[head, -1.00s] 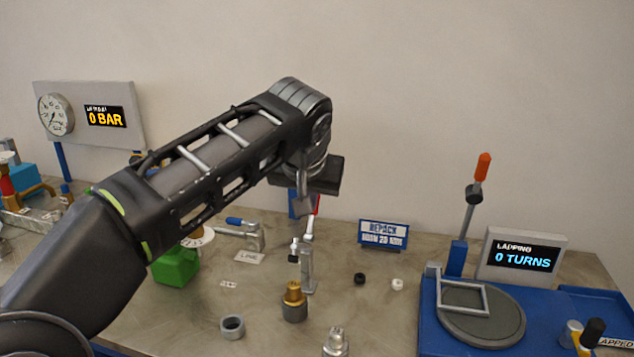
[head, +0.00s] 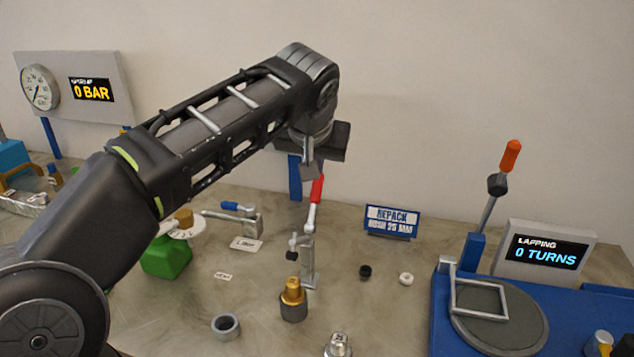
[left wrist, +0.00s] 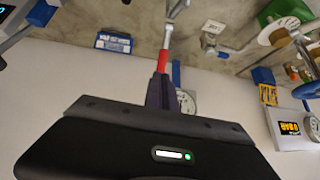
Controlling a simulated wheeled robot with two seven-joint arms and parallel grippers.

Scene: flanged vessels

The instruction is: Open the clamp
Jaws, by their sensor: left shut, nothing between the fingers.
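The clamp is a toggle clamp with an upright red-handled lever (head: 316,190) on a grey metal post (head: 308,262). A small arm with a dark tip sticks out left from the post, near a brass-topped fitting (head: 292,291). My left gripper (head: 309,172) is shut and empty at the upper end of the red handle. In the left wrist view the red handle (left wrist: 163,61) lies just beyond the shut fingertips (left wrist: 162,84). I cannot tell whether they touch it. My right gripper is not in view.
A blue REPACK sign (head: 391,221) stands right of the clamp. A black ring (head: 365,272), a white ring (head: 406,279) and a grey ring (head: 226,326) lie on the bench. A green container (head: 166,257) is left, and a blue lapping station (head: 445,325) right.

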